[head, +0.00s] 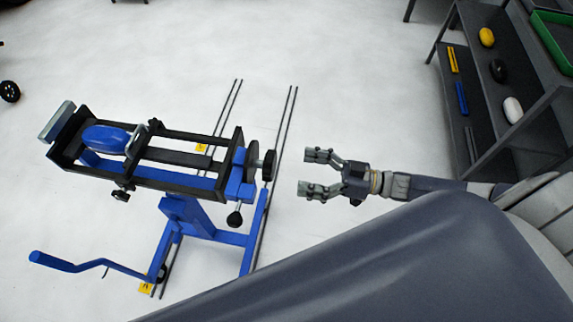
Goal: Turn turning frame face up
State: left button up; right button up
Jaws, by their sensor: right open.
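The turning frame (190,183) stands left of the middle in the head view. It is a long black rectangular frame on a blue stand (180,210). A blue oval part (106,139) lies in its left half, with a metal clamp piece beside it. A black knob (269,166) sits at the frame's right end, and another black knob (234,219) hangs below that end. My right gripper (305,172) is open and empty, to the right of the end knob and apart from it. My left gripper is not in view.
Dark rails (275,138) run along the white floor under the stand. A grey shelf (510,95) with yellow, black and white items stands at upper right. The floor between gripper and shelf is clear.

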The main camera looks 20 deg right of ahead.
jog(key=shift+v, duration=1.6)
jog(key=w+d+f+m+t+h+b, duration=0.15)
jog(key=f+h, duration=0.25)
jog(key=f, duration=0.5)
jog(key=w+d+f+m+t+h, duration=0.1)
jog(key=w+d+f+m+h, duration=0.2)
jog(key=f, duration=0.5)
jog(key=s+d+f+g+h+b, duration=0.25)
jog(key=s+f+h, duration=0.35)
jog(key=f, duration=0.9)
jog(key=s+a+f+g, duration=0.2)
jog(key=s+f, duration=0.3)
jog(key=s, duration=0.4)
jog(key=s+a+f+m+g+h, duration=0.1)
jog(key=s+a+f+g, duration=0.2)
jog(key=s+f, duration=0.3)
jog(key=s+a+f+m+g+h, duration=0.1)
jog(key=s+f+g, duration=0.3)
jog(key=s, duration=0.9)
jog(key=shift+s+a+f+b, duration=0.4)
jog(key=shift+a+f, duration=0.35)
jog(key=shift+f, duration=0.1)
